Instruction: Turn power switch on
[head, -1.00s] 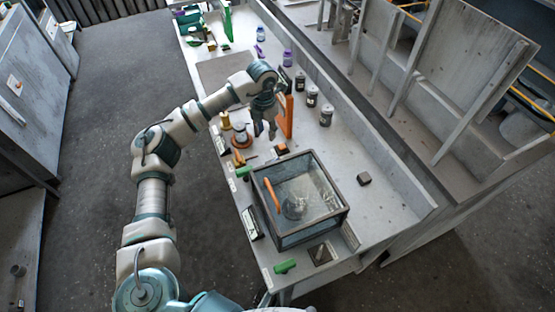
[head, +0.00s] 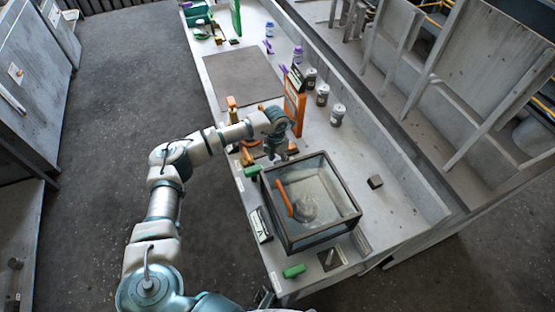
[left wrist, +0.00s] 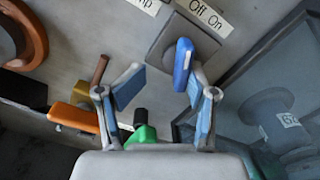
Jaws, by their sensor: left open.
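The power switch (left wrist: 183,62) shows in the left wrist view as a bright blue lever on a grey square base, beside a label reading "Off On" (left wrist: 208,14). My left gripper (left wrist: 162,88) is open, its two blue-padded fingers apart. The lever stands close to the right finger's tip; I cannot tell whether they touch. In the head view my left gripper (head: 284,153) is over the bench at the back edge of the glass-walled box, and the switch cannot be made out there. My right gripper is not in view.
The glass-walled box (head: 342,228) has a dark frame and an orange handle. Its glass also fills the right of the left wrist view (left wrist: 260,75). An orange upright panel (head: 295,105) and several jars stand behind. A green-and-black part (left wrist: 142,132) lies below the fingers.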

